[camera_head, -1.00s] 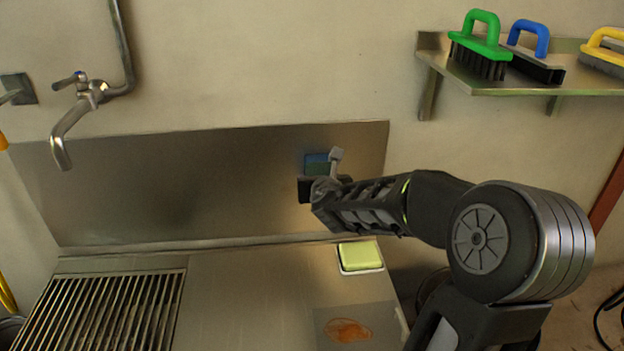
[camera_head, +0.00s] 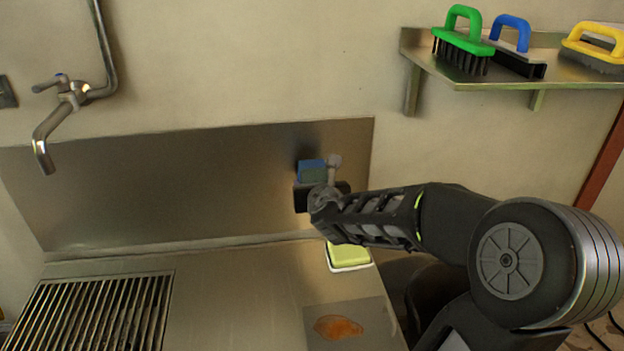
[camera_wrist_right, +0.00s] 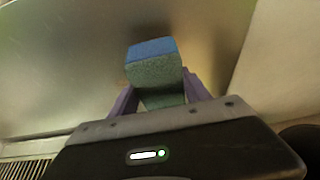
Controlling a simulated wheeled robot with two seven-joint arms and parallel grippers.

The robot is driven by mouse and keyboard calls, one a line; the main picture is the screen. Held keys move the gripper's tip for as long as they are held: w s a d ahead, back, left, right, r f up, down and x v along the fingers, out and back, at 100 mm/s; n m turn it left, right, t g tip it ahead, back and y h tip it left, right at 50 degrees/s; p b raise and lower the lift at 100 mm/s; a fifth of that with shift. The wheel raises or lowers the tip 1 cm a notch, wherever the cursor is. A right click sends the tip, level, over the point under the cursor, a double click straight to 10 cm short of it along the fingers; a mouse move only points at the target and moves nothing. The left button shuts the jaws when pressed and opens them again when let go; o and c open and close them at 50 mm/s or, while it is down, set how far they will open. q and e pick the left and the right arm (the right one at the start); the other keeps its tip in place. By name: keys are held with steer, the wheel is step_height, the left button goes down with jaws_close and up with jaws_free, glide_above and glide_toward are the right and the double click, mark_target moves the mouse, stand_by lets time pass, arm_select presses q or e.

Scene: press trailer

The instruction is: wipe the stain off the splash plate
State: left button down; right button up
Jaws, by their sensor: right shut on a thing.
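The splash plate (camera_head: 180,190) is a wide brushed-metal sheet on the wall behind the counter. My right gripper (camera_head: 318,186) is in front of its right part. It is shut on a blue and green sponge (camera_head: 311,171), which also shows between the fingers in the right wrist view (camera_wrist_right: 152,62). The sponge is at or close to the plate; I cannot tell if it touches. No stain shows on the visible part of the plate; the area behind the sponge and gripper is hidden. An orange-brown stain (camera_head: 338,327) lies on a grey square on the counter. My left gripper is out of view.
A yellow-green block in a white dish (camera_head: 348,258) sits on the counter below my right forearm. A slatted grate (camera_head: 95,310) is at the left, under a wall tap (camera_head: 62,110). A wall shelf (camera_head: 480,70) with green, blue and yellow brushes is at upper right.

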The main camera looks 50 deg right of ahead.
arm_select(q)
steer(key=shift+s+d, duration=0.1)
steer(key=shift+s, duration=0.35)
arm_select(e)
steer(key=shift+s+a, duration=0.8)
steer(key=shift+s, duration=0.25)
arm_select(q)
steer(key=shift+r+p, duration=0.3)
arm_select(e)
steer(key=shift+s+a, duration=0.9)
steer(key=shift+s, duration=0.25)
